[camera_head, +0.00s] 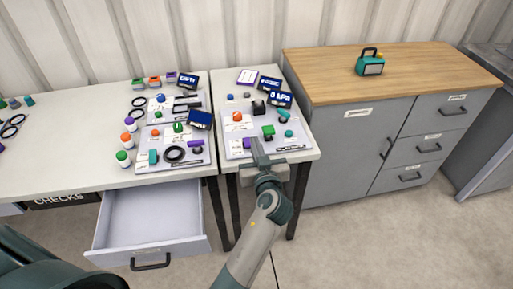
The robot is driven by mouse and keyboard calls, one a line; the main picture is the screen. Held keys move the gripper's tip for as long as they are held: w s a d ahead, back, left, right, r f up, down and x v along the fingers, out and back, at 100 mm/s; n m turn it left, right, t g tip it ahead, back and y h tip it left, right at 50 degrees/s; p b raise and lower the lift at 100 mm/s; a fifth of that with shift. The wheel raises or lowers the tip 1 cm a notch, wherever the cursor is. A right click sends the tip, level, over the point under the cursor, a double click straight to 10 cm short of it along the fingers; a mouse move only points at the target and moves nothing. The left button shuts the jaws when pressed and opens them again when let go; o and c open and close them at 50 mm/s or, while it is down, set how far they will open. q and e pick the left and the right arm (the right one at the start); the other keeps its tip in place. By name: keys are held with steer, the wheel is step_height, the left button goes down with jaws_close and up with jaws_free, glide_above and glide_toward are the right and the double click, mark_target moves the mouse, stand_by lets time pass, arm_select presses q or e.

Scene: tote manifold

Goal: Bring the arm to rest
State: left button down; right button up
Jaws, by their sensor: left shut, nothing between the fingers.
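My left gripper (257,152) is in the camera_head view at the front edge of the small right-hand table (308,155). Its fingers look shut, with nothing seen between them. They point away from me over the front of a light board (295,145) that carries small coloured parts. A purple part (247,143) lies close beside the fingertips; I cannot tell whether they touch. The grey and teal arm reaches up from the bottom of the picture. A dark teal shape at the lower left seems to be part of my body. My right gripper does not show.
An open, empty-looking drawer (150,215) juts out under the long white table (60,150). Two more boards, bottles and small screens crowd that table. A grey cabinet (340,165) with a wooden top holds a teal case (370,67). The floor at right is clear.

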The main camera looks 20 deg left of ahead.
arm_select(q)
steer(key=s+d+f+m+g+h, duration=0.1)
steer(key=d+f+m+h, duration=0.15)
steer(key=f, duration=0.85)
steer(key=s+d+f+m+g+h, duration=0.1)
steer(key=s+d+f+m+h, duration=0.15)
steer(key=f, duration=0.75)
steer(key=s+f+m+g+h, duration=0.1)
steer(key=s+f+g, duration=0.1)
steer(key=s+f, duration=0.5)
steer(key=s+f+m+g+h, duration=0.1)
steer(key=s+f+m+g, duration=0.15)
steer(key=f, duration=0.95)
steer(key=s+a+f+g+h, duration=0.1)
steer(key=s+f+g, duration=0.1)
steer(key=s+f, duration=0.7)
steer(key=s+a+f+g+h, duration=0.1)
steer(key=s+f, duration=0.6)
steer(key=s, duration=0.5)
steer(key=s+a+f+g, duration=0.1)
steer(key=s+a+f, duration=0.1)
steer(key=s, duration=0.9)
steer(key=s+a+f+g, duration=0.2)
steer(key=s+a+f, duration=0.1)
steer(key=s, duration=0.7)
steer(key=shift+s+f, duration=0.35)
steer(key=shift+f, duration=0.4)
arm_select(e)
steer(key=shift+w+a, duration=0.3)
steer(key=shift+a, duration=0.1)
